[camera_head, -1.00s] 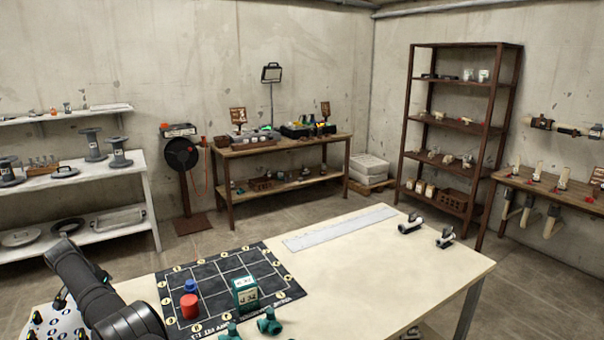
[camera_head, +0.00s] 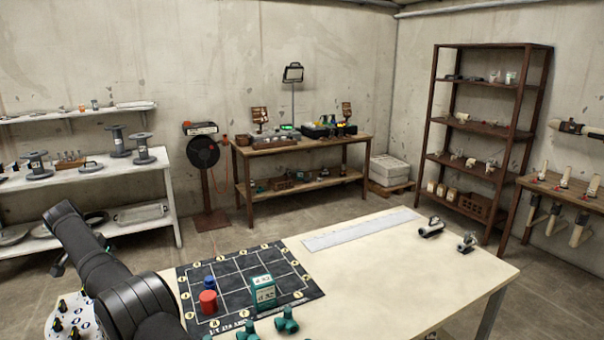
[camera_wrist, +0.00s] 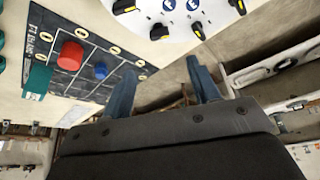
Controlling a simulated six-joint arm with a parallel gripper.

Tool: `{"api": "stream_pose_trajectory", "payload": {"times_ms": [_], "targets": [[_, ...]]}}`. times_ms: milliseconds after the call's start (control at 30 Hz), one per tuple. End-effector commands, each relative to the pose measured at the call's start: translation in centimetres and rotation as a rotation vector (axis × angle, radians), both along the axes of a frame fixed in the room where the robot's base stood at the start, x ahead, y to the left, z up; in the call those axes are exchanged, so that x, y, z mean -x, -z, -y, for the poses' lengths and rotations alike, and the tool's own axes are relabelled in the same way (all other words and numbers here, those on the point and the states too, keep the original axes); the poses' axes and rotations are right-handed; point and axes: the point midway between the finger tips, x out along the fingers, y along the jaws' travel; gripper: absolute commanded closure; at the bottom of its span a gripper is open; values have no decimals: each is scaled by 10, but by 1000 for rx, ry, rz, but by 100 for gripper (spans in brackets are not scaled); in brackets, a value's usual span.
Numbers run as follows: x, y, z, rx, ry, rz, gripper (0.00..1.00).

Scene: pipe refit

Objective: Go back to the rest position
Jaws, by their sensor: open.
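My gripper (camera_wrist: 162,92) shows in the wrist view with its two blue-grey fingers spread apart and nothing between them. It is beyond the left edge of the light worktable, over the gap beside it. In the head view my dark arm rises at the lower left, and the gripper itself is not clearly visible there. The black grid mat (camera_head: 228,305) lies on the worktable (camera_head: 400,270). On it stand a red cylinder (camera_head: 208,302), a blue piece (camera_head: 210,283) and a green-and-white box (camera_head: 263,289).
A white round panel with black-and-yellow knobs (camera_wrist: 160,18) is close to my gripper. Green fittings (camera_head: 286,322) lie at the table's front, and metal clamps (camera_head: 431,228) at its right. White shelves (camera_head: 125,225) stand behind left. The table's middle right is clear.

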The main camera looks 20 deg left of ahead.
Motion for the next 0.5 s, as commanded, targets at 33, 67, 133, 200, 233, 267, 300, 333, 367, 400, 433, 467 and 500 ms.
{"api": "stream_pose_trajectory", "payload": {"times_ms": [33, 67, 133, 200, 233, 267, 300, 333, 367, 400, 433, 467, 500], "targets": [[4, -11, 1, -2, -1, 0, 45], [6, -17, 1, -2, -1, 1, 45], [11, -29, 3, -3, 0, 1, 45], [17, -42, 4, -4, 0, 1, 45], [19, -48, 5, -3, -1, 1, 45], [21, -53, 5, -3, -1, 1, 45], [15, -37, 5, 6, 1, -2, 45], [12, -31, 4, 4, 2, -1, 45], [10, -25, 4, 4, 2, -2, 45], [7, -17, 3, 5, 2, -2, 45], [5, -12, 2, 4, 2, -1, 45], [3, -7, 2, 3, 1, -1, 45], [0, 1, 1, 4, 2, -1, 45]]}}
